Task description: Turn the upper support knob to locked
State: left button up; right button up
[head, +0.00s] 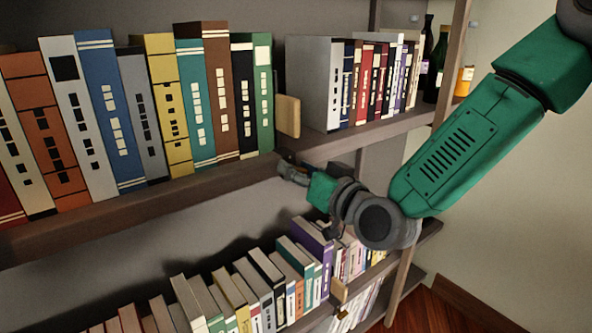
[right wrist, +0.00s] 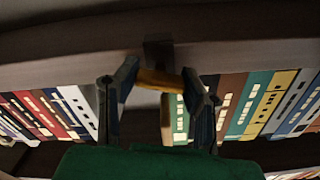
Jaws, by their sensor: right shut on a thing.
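The upper support knob is a yellow bar-shaped handle (right wrist: 158,79) below a dark bracket (right wrist: 158,53) at the shelf's edge in the right wrist view. It lies crosswise, spanning the gap between my fingers, tilted slightly. My right gripper (right wrist: 157,80) is shut on it, one finger at each end. In the head view my right gripper (head: 284,170) reaches from the right to just under the upper shelf's front edge; there the knob is mostly hidden by it. My left gripper is not in view.
The upper shelf (head: 150,205) holds a long row of books and a tan bookend (head: 287,116). A lower shelf with books lies beneath, with a small yellow piece (head: 343,314) near its edge. Bottles (head: 438,65) stand at the back right. Open floor (head: 450,310) shows at lower right.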

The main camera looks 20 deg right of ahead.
jog(key=m, duration=0.3)
jog(key=shift+d+f+m, duration=0.1)
jog(key=shift+f+m, duration=0.05)
jog(key=shift+m, duration=0.15)
jog(key=shift+m+b, duration=0.5)
jog(key=shift+m, duration=1.3)
jog(key=shift+f, duration=0.1)
jog(key=o, duration=1.2)
jog(key=shift+s, duration=0.1)
jog(key=shift+d, duration=0.15)
jog(key=v, duration=0.7)
jog(key=shift+s+d, duration=0.15)
